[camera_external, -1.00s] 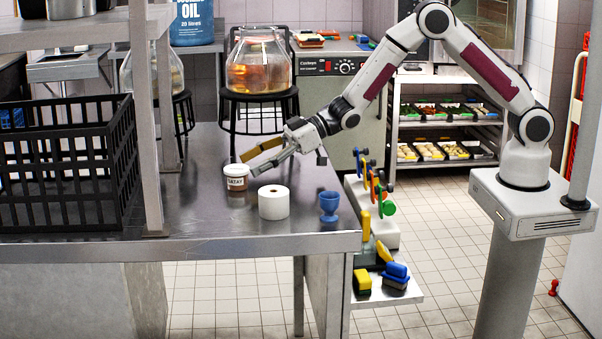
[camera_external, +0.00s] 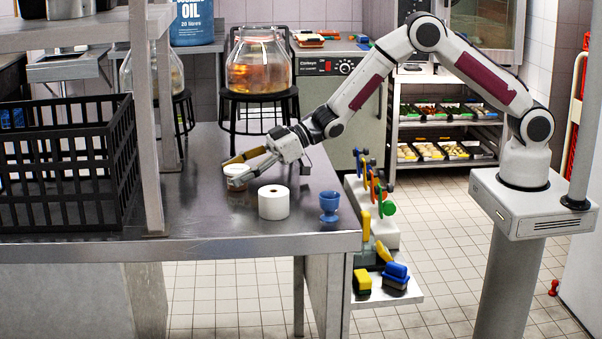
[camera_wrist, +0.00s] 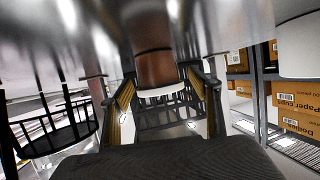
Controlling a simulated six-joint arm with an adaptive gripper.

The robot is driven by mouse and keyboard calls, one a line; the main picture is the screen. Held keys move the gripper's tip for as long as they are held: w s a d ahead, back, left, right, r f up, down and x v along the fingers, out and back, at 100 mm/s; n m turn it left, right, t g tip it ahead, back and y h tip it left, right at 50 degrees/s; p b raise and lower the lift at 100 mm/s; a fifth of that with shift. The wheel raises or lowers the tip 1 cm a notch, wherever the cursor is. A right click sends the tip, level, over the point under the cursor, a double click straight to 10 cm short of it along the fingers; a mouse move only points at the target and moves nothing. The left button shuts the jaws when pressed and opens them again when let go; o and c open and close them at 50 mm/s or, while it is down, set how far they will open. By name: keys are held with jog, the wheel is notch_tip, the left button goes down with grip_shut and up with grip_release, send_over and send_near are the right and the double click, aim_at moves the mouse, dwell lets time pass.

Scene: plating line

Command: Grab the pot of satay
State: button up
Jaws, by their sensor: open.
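The pot of satay (camera_external: 235,168) stands on the steel counter, a small tub with a white lid. In the wrist view the pot (camera_wrist: 154,66) appears upside down, with a brown body and white lid, centred between the fingers. My gripper (camera_external: 232,172) is open, with one finger on the far side of the pot and one on the near side. In the wrist view the fingers of my gripper (camera_wrist: 164,88) show left and right of the pot; I cannot tell whether they touch it.
A white paper roll (camera_external: 273,202) and a blue egg cup (camera_external: 329,206) stand nearer the counter's front edge. A black crate (camera_external: 70,165) and a shelf post (camera_external: 147,120) are on the left. A glass jar on a black stool (camera_external: 258,95) stands behind.

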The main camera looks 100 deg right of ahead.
aim_at(237, 168)
dwell(0.4)
jog(key=c, duration=1.1)
jog(key=shift+c, duration=0.2)
jog(key=shift+r, duration=0.15)
jog(key=shift+r, duration=4.9)
